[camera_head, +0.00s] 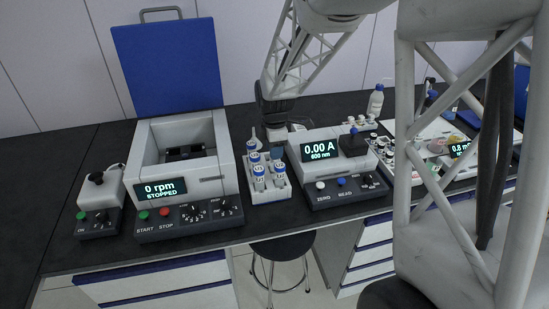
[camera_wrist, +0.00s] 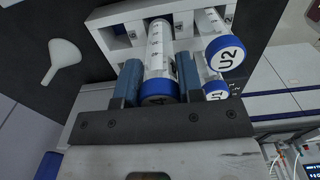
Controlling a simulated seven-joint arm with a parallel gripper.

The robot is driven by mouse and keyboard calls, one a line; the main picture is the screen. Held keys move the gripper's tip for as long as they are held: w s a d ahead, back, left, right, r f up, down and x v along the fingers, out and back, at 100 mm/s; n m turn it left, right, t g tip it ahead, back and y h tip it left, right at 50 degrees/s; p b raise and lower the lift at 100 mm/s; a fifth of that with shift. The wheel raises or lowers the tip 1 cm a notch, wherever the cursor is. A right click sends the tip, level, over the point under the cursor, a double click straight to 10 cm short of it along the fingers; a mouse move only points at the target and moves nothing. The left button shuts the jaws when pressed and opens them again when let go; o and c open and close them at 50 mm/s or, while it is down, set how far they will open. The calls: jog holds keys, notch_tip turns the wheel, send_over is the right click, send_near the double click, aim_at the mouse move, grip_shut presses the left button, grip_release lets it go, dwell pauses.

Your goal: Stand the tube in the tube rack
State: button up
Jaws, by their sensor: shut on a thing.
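A clear graduated tube with a blue cap (camera_wrist: 160,60) is between the two blue-grey fingers of my gripper (camera_wrist: 159,80) in the wrist view. The fingers are shut on it near the cap. Its far end reaches the white tube rack (camera_wrist: 105,37); I cannot tell how deep it sits in a hole.
A centrifuge (camera_head: 185,180) with its blue lid raised stands left of the rack. A photometer (camera_head: 335,165) stands close on the right. A white funnel (camera_wrist: 63,60) lies beside the rack in the wrist view.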

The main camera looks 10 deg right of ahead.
jog(key=shift+f, duration=0.1)
jog(key=shift+f, duration=1.75)
jog(key=shift+f, duration=0.1)
jog(key=o, duration=1)
jog(key=shift+c, duration=0.2)
notch_tip(320, 180, up, 12)
jog(key=shift+r, duration=0.1)
jog(key=shift+s, duration=0.1)
